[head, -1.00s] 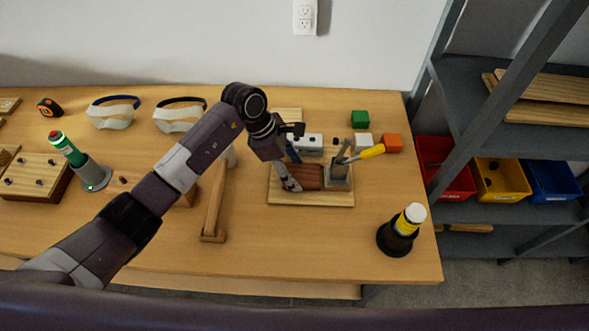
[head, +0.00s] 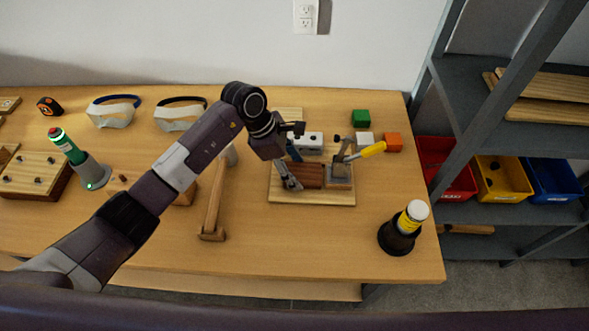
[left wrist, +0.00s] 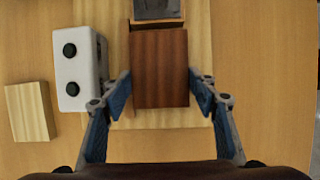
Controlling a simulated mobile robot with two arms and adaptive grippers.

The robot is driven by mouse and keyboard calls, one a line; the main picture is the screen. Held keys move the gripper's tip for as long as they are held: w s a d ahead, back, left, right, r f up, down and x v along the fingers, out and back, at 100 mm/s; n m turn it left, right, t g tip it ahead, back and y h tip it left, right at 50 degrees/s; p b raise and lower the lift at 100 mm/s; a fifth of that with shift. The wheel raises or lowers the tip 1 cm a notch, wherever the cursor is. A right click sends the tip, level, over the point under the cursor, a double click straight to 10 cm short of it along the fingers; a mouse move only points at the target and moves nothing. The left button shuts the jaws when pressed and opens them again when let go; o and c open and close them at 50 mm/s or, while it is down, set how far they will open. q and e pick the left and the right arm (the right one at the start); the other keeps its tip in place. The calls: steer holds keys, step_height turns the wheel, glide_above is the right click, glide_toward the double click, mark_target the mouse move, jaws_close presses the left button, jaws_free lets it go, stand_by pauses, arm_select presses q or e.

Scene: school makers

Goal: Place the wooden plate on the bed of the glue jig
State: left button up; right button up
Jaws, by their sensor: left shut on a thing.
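The wooden plate (left wrist: 160,70) is a dark reddish-brown rectangle in the left wrist view; in the head view it (head: 313,176) is partly hidden by the gripper. My left gripper (left wrist: 160,88) is shut on the plate, one blue-padded finger at each side edge. In the head view my left gripper (head: 291,183) points down over the left part of the glue jig. The jig has a pale wooden base (head: 312,198) and a grey metal clamp with a yellow handle (head: 373,149) at its right. The plate lies over the base; whether it touches the bed I cannot tell. My right gripper is out of view.
A white box with black knobs (left wrist: 74,60) stands close beside the jig. A mallet (head: 214,205) lies to the left. Green (head: 361,117), white and orange (head: 393,142) cubes sit behind.

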arm_select(q)
steer(key=o, duration=1.1)
steer(key=shift+s+a+f, duration=0.15)
steer(key=shift+s+f, duration=0.3)
steer(key=shift+f, duration=0.4)
steer(key=shift+c, duration=0.2)
steer(key=shift+o, duration=1.1)
steer(key=shift+w+f, duration=0.1)
steer(key=shift+w, duration=0.05)
steer(key=shift+o, duration=0.4)
steer(key=shift+w+f, duration=0.1)
steer(key=shift+w, duration=0.1)
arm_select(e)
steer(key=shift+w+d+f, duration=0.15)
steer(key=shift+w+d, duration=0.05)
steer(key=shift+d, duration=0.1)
arm_select(q)
steer(key=shift+s+r, duration=0.1)
steer(key=shift+r, duration=0.1)
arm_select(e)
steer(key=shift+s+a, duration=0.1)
arm_select(q)
steer(key=shift+r, duration=0.15)
steer(key=v, duration=1.2)
steer(key=shift+w, duration=0.25)
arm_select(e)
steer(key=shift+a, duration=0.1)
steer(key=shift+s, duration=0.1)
